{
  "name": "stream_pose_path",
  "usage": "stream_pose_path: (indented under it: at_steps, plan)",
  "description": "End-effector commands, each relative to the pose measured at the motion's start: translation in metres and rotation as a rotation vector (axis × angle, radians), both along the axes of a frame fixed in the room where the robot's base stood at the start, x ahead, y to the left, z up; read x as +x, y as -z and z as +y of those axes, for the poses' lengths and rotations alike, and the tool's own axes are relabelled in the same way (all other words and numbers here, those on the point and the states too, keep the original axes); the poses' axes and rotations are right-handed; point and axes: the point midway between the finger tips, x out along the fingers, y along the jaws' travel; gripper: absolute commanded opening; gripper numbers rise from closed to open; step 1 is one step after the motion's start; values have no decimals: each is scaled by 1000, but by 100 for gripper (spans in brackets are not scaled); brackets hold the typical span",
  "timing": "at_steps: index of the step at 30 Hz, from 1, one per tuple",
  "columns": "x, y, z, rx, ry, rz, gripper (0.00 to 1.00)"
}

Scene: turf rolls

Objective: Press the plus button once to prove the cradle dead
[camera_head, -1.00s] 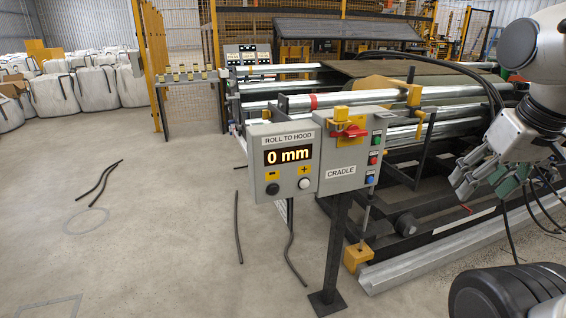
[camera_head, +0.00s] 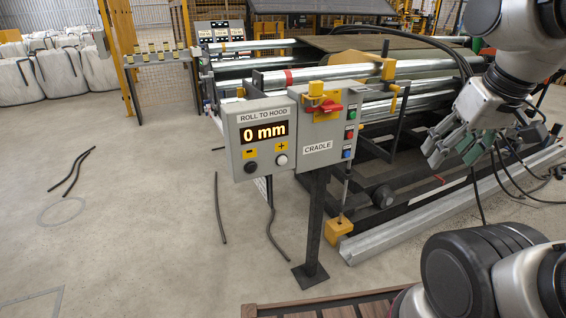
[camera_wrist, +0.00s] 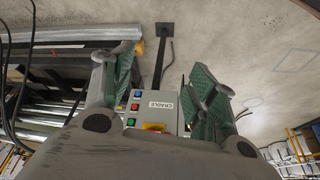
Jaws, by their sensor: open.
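The plus button is the white round button (camera_head: 281,160) below the yellow plus label on the grey roll-to-hood box (camera_head: 238,148), whose display reads 0 mm. A black button (camera_head: 251,167) sits under the minus label to its left. The grey cradle box (camera_head: 319,131) adjoins on the right, with a red rotary handle (camera_head: 331,107) on a yellow plate and several coloured buttons. My gripper (camera_head: 451,152) is open and empty, to the right of the boxes and apart from them. In the wrist view the cradle box (camera_wrist: 156,113) shows upside down between my gripper's fingers (camera_wrist: 163,85); the plus button is hidden there.
The boxes stand on a dark post (camera_head: 317,225). Behind and right is the roller cradle (camera_head: 380,190) with metal rollers and hanging black cables. A wooden slatted surface (camera_head: 340,306) shows at the bottom. Open concrete floor lies left, with dark strips on it.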

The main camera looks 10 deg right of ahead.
Motion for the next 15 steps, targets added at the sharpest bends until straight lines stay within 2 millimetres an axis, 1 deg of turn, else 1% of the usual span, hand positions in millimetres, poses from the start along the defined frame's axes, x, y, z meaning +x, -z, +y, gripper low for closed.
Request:
stream_pose_path:
  at_steps: [1,5,6,8,9,15]
  plan:
    - [0,0,0,0,0,0,43]
    - [0,0,0,0,0,0,20]
    - [0,0,0,0,0,0,12]
    - [0,0,0,0,0,0,1]
    - [0,0,0,0,0,0,0]
    - [0,0,0,0,0,0,0]
